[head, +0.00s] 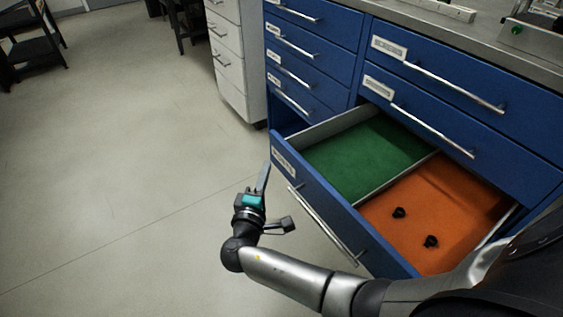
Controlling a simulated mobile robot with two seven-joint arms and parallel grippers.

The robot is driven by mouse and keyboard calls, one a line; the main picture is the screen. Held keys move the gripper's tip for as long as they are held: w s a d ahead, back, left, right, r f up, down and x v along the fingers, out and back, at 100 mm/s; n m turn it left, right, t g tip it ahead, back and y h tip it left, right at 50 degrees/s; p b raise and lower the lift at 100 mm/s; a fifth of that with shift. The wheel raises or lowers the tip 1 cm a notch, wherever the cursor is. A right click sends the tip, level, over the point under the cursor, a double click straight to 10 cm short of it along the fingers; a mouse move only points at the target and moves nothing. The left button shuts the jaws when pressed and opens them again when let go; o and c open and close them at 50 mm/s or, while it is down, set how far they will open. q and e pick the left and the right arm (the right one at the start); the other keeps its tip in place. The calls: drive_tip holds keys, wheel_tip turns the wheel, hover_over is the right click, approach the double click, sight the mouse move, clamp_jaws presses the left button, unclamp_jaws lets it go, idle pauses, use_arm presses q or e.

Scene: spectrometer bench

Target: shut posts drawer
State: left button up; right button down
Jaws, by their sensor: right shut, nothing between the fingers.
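The open drawer (318,206) at the bottom of the blue cabinet is pulled well out. It has a blue front with a white label and a long metal handle (326,226). Inside are a green compartment (365,155) and an orange compartment (430,195), with two small black parts (398,212) lying in the orange one. My right gripper (264,176) is shut and empty, its fingers pointing up beside the left end of the drawer front, on its outer side. I cannot tell whether they touch it. My left gripper is out of view.
Other blue drawers (470,75) above and to the left are closed. A grey worktop (405,12) carries equipment at top right. A white drawer unit (228,60) stands behind. The floor (120,170) to the left is clear. My right forearm crosses below the drawer front.

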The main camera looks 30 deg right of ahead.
sight(285, 148)
drive_tip(key=d, duration=0.1)
drive_tip(key=w+d, duration=0.1)
drive_tip(key=d, duration=0.1)
drive_tip(key=w+d+b, duration=0.1)
drive_tip(key=shift+d, duration=0.3)
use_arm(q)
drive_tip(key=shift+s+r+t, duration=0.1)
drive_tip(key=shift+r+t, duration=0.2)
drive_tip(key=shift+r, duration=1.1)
use_arm(e)
drive_tip(key=shift+d, duration=0.5)
